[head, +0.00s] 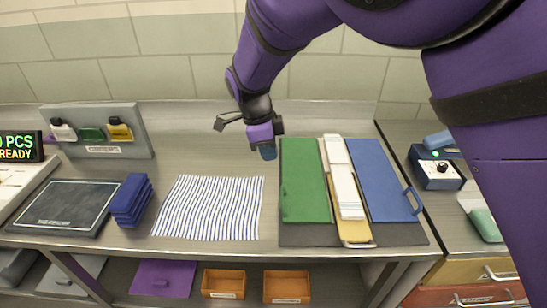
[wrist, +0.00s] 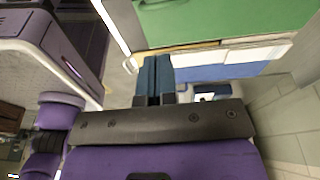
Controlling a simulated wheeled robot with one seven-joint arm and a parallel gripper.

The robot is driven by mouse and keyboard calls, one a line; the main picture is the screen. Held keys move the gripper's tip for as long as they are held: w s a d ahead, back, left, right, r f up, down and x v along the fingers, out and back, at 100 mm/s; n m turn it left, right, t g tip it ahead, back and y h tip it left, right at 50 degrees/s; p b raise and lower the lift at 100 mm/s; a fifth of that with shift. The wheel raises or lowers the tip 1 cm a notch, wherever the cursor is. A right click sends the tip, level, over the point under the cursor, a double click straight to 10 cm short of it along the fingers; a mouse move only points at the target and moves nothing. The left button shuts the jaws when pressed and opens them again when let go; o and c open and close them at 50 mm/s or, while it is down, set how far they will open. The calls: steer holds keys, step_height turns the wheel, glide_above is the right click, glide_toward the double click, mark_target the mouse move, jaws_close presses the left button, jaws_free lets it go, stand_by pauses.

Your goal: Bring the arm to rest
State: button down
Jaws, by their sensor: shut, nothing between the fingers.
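My purple arm reaches in from the upper right of the head view and bends down over the bench. My gripper (head: 267,153) hangs above the bench, between the striped cloth (head: 210,208) and the green board (head: 304,180). In the wrist view its two blue-grey fingers (wrist: 157,72) are together, with nothing between them. It appears apart from the things on the bench, though its exact height is hard to tell.
Right of the green board lie a white stack (head: 345,190), a yellow board (head: 354,231) and a blue board (head: 380,180). Left are blue folded pieces (head: 131,200) and a dark slate (head: 66,206). A tiled wall (head: 200,75) stands behind. The metal around the striped cloth is clear.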

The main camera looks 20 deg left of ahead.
steer(key=shift+r, duration=0.1)
steer(key=d+r+n+y, duration=0.25)
steer(key=d+r, duration=0.65)
steer(key=d, duration=0.5)
steer(key=d+r+n+y, duration=0.1)
steer(key=d+r+n, duration=0.3)
steer(key=d+r, duration=0.75)
steer(key=s+d+r+n+t, duration=0.1)
steer(key=s+d+n+t, duration=0.3)
steer(key=s+d, duration=1.5)
steer(key=d+n+h, duration=0.1)
steer(key=d+n, duration=0.1)
steer(key=n, duration=0.2)
steer(key=shift+s+d+t, duration=0.4)
steer(key=shift+n, duration=0.25)
